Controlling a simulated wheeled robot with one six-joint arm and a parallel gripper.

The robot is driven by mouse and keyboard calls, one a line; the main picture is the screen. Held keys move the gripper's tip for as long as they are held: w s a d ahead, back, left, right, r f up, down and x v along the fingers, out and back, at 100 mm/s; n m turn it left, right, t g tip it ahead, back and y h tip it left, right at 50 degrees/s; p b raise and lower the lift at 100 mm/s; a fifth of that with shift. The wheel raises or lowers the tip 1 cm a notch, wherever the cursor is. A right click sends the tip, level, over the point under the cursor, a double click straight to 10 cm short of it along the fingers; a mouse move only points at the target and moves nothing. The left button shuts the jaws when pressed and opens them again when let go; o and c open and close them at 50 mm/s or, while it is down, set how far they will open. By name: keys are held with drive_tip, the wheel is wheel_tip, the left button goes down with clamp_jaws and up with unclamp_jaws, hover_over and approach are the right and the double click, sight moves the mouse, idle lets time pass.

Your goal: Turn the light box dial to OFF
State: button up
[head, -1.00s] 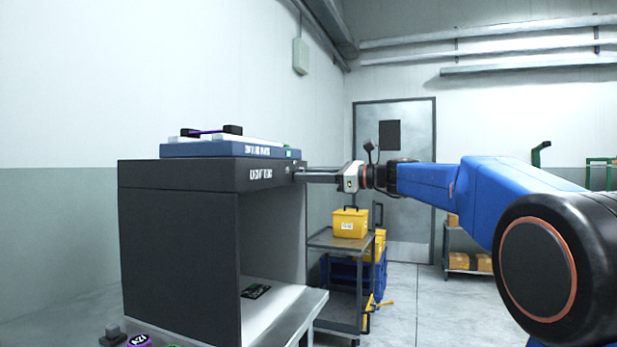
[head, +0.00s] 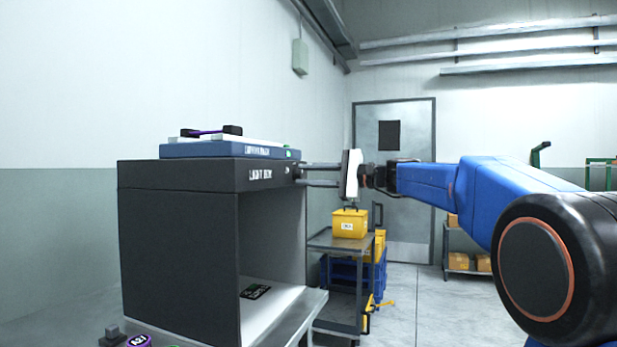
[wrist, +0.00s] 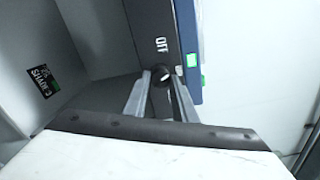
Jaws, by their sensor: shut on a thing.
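The light box (head: 180,230) is a dark grey open-fronted cabinet with "LIGHT BOX" lettering on its top band, at the left of the head view. Its dial (wrist: 160,75) is a small round black knob on that band, below the word OFF in the wrist view. My gripper (head: 300,174) reaches the band's right end from the right. In the wrist view my gripper's two fingers (wrist: 160,84) stand on either side of the dial, shut on it. Which way the dial's mark points is too small to tell.
A blue case (head: 220,150) lies on top of the light box. A dark card (head: 256,292) lies inside on the pale floor. A cart (head: 335,240) with a yellow box (head: 349,223) stands behind, below my gripper. Open floor lies to the right.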

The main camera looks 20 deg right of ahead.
drive_tip(key=n, duration=0.4)
drive_tip(key=shift+n, duration=0.4)
idle(0.4)
drive_tip(key=o, duration=1)
drive_tip(key=shift+o, duration=0.2)
drive_tip(key=v, duration=1.7)
drive_tip(key=shift+d, duration=0.15)
drive_tip(key=shift+s, duration=0.1)
